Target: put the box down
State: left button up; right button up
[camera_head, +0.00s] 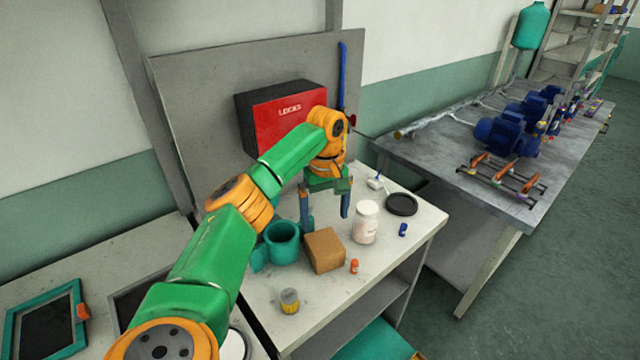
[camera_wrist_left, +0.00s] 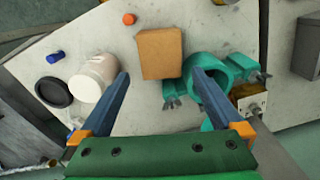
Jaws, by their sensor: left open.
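A brown cardboard-coloured box (camera_head: 324,250) sits on the white bench, between a teal holder and a white jar. It also shows in the left wrist view (camera_wrist_left: 160,53), lying beyond my fingertips. My left gripper (camera_head: 325,217) is open and empty above the bench, behind the box in the head view. In the left wrist view its two blue fingers (camera_wrist_left: 161,78) are spread wide, with the box in the space ahead of them and not between them. Whether a fingertip touches anything cannot be told. My right gripper is not in view.
On the bench, the teal holder (camera_head: 281,243) stands left of the box and the white jar (camera_head: 365,222) right of it. An orange cap (camera_head: 354,266), yellow-grey cylinder (camera_head: 289,301), blue cap (camera_head: 403,230) and black dish (camera_head: 401,204) surround them. A red lockbox (camera_head: 290,117) hangs behind.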

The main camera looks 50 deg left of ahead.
pick_arm(q)
jog(key=shift+r, duration=0.15)
jog(key=w+d+f+m+t+h, duration=0.25)
jog(key=d+m, duration=0.25)
jog(key=d, duration=0.4)
jog(key=w+d+f+m+t+h, duration=0.1)
jog(key=w+d+f+m+t, duration=0.2)
jog(key=d, duration=0.6)
jog(key=w+d+f+m+t+h, duration=0.1)
jog(key=w+d+m+t, duration=0.25)
jog(key=d+m, duration=0.4)
jog(key=s+a+f+n+g+y, duration=0.1)
jog(key=s+a+f, duration=0.1)
jog(key=s+f, duration=0.5)
jog(key=s+a+f+g+y, duration=0.1)
jog(key=s+a+f, duration=0.2)
jog(key=f, duration=0.8)
jog(key=s+a+f+n+g+y, duration=0.1)
jog(key=s+a+f+y, duration=0.1)
jog(key=s+f, duration=0.5)
jog(key=s+f+m+g, duration=0.1)
jog(key=s+f, duration=0.5)
jog(key=s, duration=0.6)
jog(key=s+f+m+g, duration=0.1)
jog(key=s+f+g, duration=0.3)
jog(key=s, duration=0.9)
notch_tip(320, 180, down, 3)
jog(key=shift+a+r+m, duration=0.1)
jog(key=shift+a+m, duration=0.25)
